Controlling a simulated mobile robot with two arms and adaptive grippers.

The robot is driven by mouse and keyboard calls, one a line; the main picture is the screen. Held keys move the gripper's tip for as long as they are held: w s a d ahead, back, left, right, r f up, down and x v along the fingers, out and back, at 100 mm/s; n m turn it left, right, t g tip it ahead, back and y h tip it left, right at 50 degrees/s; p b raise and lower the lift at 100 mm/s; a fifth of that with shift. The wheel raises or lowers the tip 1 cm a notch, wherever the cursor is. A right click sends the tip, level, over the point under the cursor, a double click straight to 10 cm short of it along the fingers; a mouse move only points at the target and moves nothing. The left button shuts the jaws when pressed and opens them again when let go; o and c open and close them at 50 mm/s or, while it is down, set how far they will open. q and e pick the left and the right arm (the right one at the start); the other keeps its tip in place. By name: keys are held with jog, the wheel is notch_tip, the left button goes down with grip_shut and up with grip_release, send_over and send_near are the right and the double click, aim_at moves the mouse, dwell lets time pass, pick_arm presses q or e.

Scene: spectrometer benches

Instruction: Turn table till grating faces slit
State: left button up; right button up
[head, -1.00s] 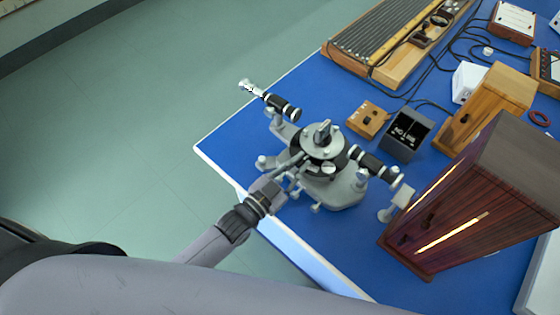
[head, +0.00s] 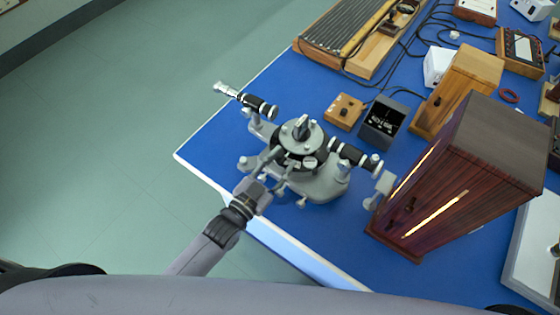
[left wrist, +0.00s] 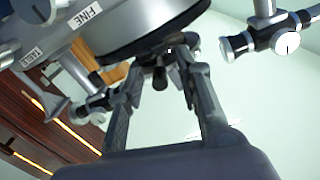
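The grey spectrometer (head: 318,185) stands near the blue bench's front left corner. Its round table (head: 313,139) carries a small upright dark piece (head: 301,127), perhaps the grating; its facing is too small to tell. A black tube with a bright end (head: 258,105) points to the upper left; another black tube (head: 350,155) points right toward the lamp house. My left gripper (head: 268,172) reaches the spectrometer's front left side, below the table. In the left wrist view, its fingers (left wrist: 160,66) are apart, with a small dark knob (left wrist: 160,80) between them; contact is unclear. My right gripper is not in view.
A dark wooden lamp house (head: 465,170) with glowing slots stands close on the right. A small wooden box (head: 345,110), a dark open box (head: 383,122) and a lighter wooden box (head: 460,88) stand behind. Cables cross the far bench. Open floor lies left.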

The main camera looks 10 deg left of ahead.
pick_arm(q)
jog(key=v, duration=1.2)
